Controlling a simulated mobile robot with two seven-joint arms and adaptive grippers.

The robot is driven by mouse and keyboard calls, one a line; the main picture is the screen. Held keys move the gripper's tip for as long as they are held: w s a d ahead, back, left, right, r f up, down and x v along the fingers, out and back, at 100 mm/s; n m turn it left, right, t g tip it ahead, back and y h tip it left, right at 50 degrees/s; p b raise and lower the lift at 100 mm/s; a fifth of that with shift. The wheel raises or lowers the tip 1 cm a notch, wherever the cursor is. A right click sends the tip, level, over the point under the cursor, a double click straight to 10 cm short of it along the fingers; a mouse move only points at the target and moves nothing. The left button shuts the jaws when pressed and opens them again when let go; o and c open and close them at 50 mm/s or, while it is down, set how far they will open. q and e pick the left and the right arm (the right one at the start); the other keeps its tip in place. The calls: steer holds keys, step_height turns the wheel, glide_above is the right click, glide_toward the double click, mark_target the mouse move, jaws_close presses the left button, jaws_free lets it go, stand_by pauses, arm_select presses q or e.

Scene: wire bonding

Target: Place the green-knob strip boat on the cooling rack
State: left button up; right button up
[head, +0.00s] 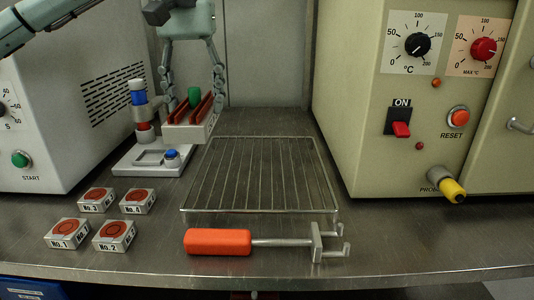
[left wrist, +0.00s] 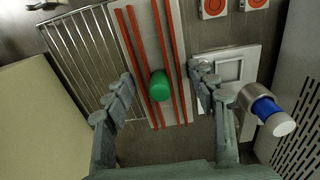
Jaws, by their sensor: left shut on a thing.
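The strip boat (head: 186,133) is a long pale tray with red strips along it and a green knob (head: 195,97) standing up from it. My left gripper (head: 193,104) reaches down from above and is shut on the boat, one finger at each side. In the left wrist view the boat (left wrist: 150,40) runs away between the fingers, with the green knob (left wrist: 159,86) between them. I cannot tell how far the boat is above the bench. The cooling rack (head: 262,180) is a bare wire grid on the bench, to the right of the boat. My right gripper is not in view.
Several numbered blocks (head: 97,199) lie at front left. An orange-handled tool (head: 218,242) lies before the rack. A beige oven (head: 370,150) stands close on the right.

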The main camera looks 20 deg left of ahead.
arm_select(q)
steer(key=d+f, duration=0.2)
steer(key=d, duration=0.1)
steer(key=w+d+f+b, duration=0.1)
steer(key=d+f, duration=0.1)
steer(key=d, duration=0.2)
steer(key=d+f, duration=0.2)
steer(key=d, duration=0.1)
steer(key=shift+w+d+f, duration=0.15)
steer(key=shift+w+d, duration=0.1)
steer(key=shift+d, duration=0.15)
steer(key=shift+d+f, duration=0.2)
steer(key=shift+f, duration=1.95)
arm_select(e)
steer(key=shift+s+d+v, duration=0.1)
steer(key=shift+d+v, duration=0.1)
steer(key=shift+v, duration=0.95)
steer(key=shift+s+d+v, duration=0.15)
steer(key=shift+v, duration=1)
arm_select(q)
steer(key=shift+f+b, duration=0.15)
steer(key=shift+b, duration=0.15)
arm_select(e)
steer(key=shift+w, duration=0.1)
arm_select(q)
steer(key=o, duration=1.5)
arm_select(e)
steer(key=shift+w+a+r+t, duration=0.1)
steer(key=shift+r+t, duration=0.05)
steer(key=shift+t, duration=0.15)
